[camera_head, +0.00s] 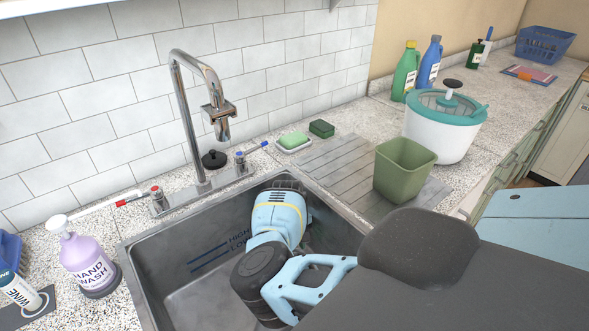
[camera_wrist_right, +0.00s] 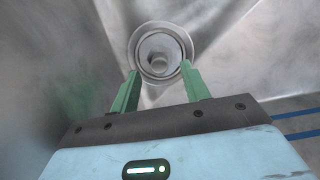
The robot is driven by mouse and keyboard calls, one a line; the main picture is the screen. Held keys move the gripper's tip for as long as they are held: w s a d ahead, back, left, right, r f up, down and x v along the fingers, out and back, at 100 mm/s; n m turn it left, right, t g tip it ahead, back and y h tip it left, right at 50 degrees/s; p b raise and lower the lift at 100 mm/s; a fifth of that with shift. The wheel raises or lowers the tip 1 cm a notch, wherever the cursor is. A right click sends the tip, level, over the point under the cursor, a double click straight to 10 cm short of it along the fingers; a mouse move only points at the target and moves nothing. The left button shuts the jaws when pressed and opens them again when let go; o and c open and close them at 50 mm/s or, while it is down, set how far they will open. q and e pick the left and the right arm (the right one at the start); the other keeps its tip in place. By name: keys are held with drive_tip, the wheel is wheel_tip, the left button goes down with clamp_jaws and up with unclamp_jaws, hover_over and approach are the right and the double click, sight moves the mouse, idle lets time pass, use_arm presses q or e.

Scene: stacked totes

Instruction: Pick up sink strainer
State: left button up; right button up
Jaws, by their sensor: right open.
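In the right wrist view, the sink strainer (camera_wrist_right: 160,45) is a round metal piece with a raised knob in its middle, at the bottom of the grey sink (camera_head: 190,298). My right gripper (camera_wrist_right: 160,68) is open, its two green fingers apart and pointing toward the strainer, with the knob between the fingertips in the picture. Nothing is held. I cannot tell the exact gap to the strainer. In the head view my right gripper (camera_head: 284,184) reaches down into the sink, and its wrist and arm hide its fingertips and the strainer. My left gripper is not in view.
Sink walls surround the right gripper. A tall chrome tap (camera_head: 186,120) stands behind the sink. A black plug-like object (camera_head: 214,160) is on the back ledge. A green tub (camera_head: 402,170) stands on the drainer to the right. A hand wash bottle (camera_head: 86,260) stands at left.

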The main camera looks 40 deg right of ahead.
drive_tip(key=f, duration=0.4)
drive_tip(key=shift+s+f+b, duration=0.2)
drive_tip(key=shift+s+b, duration=0.1)
drive_tip(key=shift+s, duration=0.05)
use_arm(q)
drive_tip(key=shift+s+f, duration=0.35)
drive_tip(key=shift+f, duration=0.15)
use_arm(e)
drive_tip(key=shift+a, duration=0.1)
drive_tip(key=shift+c, duration=1)
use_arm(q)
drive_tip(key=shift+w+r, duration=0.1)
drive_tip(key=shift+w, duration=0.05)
use_arm(e)
clamp_jaws()
drive_tip(key=shift+r, duration=0.1)
